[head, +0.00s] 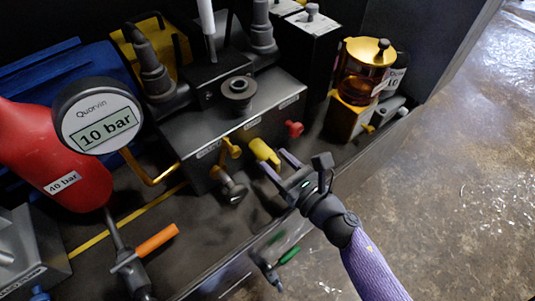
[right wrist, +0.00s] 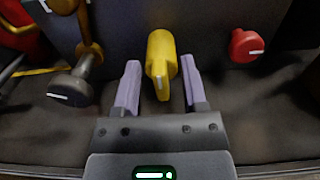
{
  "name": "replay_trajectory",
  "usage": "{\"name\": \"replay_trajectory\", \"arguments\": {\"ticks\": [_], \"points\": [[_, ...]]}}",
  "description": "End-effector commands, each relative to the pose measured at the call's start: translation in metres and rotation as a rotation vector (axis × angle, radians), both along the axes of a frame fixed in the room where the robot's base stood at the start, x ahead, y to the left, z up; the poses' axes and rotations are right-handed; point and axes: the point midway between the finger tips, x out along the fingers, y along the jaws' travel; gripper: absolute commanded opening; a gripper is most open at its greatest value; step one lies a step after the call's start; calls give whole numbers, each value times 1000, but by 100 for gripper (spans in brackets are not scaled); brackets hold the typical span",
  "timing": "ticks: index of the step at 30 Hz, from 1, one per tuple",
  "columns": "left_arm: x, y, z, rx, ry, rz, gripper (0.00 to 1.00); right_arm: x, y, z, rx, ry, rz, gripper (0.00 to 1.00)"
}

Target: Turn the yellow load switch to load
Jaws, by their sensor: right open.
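The yellow load switch (head: 263,152) sticks out of the front of a dark grey valve block (head: 262,108). In the right wrist view the two purple fingers of the right gripper (right wrist: 161,82) stand either side of the switch handle, with gaps visible on both sides. My left gripper is not in view.
A red knob (head: 293,129) sits right of the switch, and a black-handled knob (head: 233,190) sits left of it. A gauge reading 10 bar (head: 99,116), a red tank (head: 50,150) and an orange handle (head: 157,241) are at left. A brass reservoir (head: 362,75) stands at right.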

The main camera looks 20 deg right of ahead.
Motion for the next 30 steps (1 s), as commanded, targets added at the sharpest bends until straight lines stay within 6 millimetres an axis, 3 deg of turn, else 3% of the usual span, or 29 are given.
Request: {"name": "replay_trajectory", "arguments": {"ticks": [6,15,23,30], "points": [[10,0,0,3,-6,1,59,22,8,-1,1,3,-1,54],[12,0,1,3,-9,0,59,26,9,-1,3,3,-1,54],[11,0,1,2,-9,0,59,25,9,-1,3,3,-1,1],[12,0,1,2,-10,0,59,25,9,-1,14,7,-1,0]]}}
